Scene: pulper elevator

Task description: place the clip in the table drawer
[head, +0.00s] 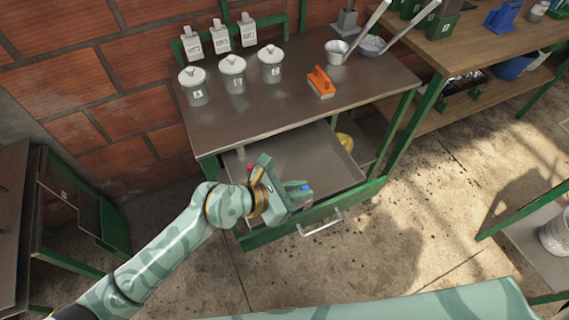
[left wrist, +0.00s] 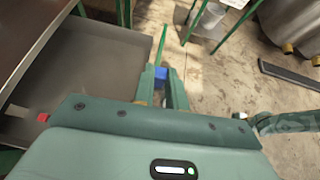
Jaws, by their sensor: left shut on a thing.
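My left gripper (head: 300,190) is over the front part of the open table drawer (head: 325,158). It is shut on a small blue thing, which I take to be the clip (head: 305,187). The clip also shows between the fingers in the left wrist view (left wrist: 161,72), mostly hidden by them. The drawer is pulled out from under the metal-topped table (head: 300,100), with a pale handle (head: 320,224) on its green front. A small red thing (left wrist: 42,117) lies in the drawer.
On the table stand several lidded jars (head: 233,75), labelled white bottles (head: 221,37), an orange brush (head: 320,82) and metal ladles (head: 336,52). A wooden shelf unit (head: 470,45) stands at the right. The drawer floor is largely bare, and the concrete floor in front is clear.

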